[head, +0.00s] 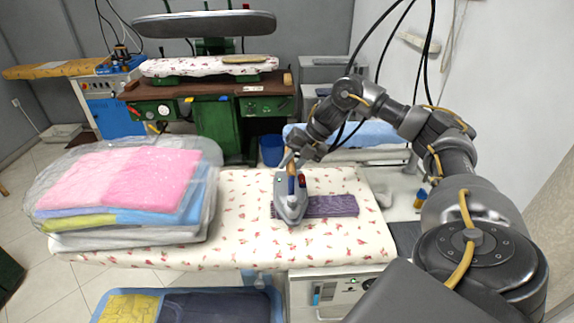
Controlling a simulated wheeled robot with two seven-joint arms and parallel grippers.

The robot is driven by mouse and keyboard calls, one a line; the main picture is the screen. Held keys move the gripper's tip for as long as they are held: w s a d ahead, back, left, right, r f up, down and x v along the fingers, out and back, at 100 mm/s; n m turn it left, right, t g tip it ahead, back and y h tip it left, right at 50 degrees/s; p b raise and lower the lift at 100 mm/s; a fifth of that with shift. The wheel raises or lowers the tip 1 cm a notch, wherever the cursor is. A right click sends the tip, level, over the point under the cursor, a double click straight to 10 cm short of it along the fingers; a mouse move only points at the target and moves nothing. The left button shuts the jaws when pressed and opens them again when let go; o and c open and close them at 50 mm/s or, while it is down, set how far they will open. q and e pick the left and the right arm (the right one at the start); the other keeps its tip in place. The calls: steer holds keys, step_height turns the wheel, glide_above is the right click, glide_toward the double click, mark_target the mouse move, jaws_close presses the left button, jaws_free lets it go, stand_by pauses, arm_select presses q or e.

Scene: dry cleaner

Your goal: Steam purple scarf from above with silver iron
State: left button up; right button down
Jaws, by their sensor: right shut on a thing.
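The purple scarf (331,206) lies flat on the floral-covered ironing table (240,239). The silver iron (291,206) is at the scarf's left end, with its tip pointing toward the front. It covers part of that end; whether it touches the cloth or hovers just above it I cannot tell. My right gripper (293,165) is shut on the iron's handle from above, and its fingertips are partly hidden by the handle. My left gripper is not in view.
A plastic-wrapped stack of folded clothes (118,193) fills the table's left end. A bin with dark cloth (215,306) stands in front below. A grey pad (381,195) lies right of the scarf. A green pressing machine (208,108) and a blue bucket (271,151) are behind.

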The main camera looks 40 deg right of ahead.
steer(key=shift+s+d+b, duration=0.65)
steer(key=shift+s+d, duration=5.25)
steer(key=shift+d, duration=1.3)
steer(key=shift+s+r+p, duration=0.1)
steer(key=shift+r+p, duration=2.55)
steer(key=shift+r, duration=0.2)
